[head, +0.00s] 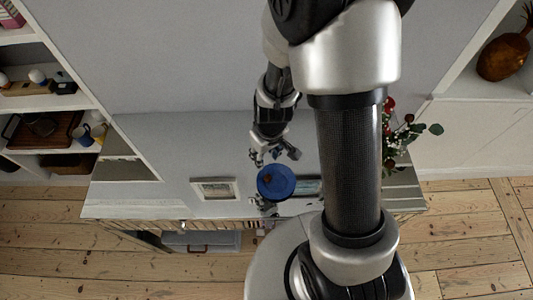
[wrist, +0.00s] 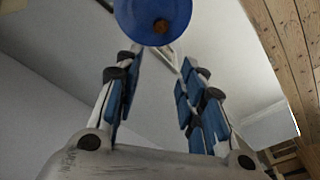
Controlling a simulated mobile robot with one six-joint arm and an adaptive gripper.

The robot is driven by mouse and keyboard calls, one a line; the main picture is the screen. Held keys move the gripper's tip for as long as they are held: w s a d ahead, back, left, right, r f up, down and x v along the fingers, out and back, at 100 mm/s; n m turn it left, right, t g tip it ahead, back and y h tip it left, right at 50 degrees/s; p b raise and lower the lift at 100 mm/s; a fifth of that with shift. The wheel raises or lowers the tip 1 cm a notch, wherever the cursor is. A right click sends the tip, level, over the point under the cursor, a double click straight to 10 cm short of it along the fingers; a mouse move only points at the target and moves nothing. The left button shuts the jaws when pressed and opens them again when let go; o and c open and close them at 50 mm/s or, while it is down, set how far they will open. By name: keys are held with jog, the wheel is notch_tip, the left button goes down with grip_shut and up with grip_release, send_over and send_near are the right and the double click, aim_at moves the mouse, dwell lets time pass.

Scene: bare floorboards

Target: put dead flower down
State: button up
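A blue round dish (head: 267,191) shows on the white cabinet top in the head view, just below my gripper (head: 270,157). A small brown lump (head: 267,181) shows on the dish; I cannot tell whether it is the dead flower. In the wrist view the blue dish (wrist: 138,18) is at the top edge, with the brown lump (wrist: 160,26) on it, beyond the fingertips. My arm hides part of the cabinet top in the head view.
A red and green bouquet (head: 405,133) stands on the right part of the cabinet top (head: 135,200). A small picture frame (head: 215,189) lies left of the dish. Shelves (head: 60,104) with mugs stand at the left. Bare floorboards (head: 60,240) are clear in front.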

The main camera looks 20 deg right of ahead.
jog(key=s+r+m+t, duration=0.1)
jog(key=s+r, duration=0.2)
jog(key=r, duration=0.8)
jog(key=s+r+m+t, duration=0.1)
jog(key=s+r, duration=0.2)
jog(key=r, duration=0.8)
jog(key=s+r+m+t, duration=0.1)
jog(key=s+r, duration=0.4)
jog(key=s, duration=0.3)
jog(key=shift+s+r, duration=0.15)
jog(key=shift+s, duration=0.05)
jog(key=shift+d, duration=0.1)
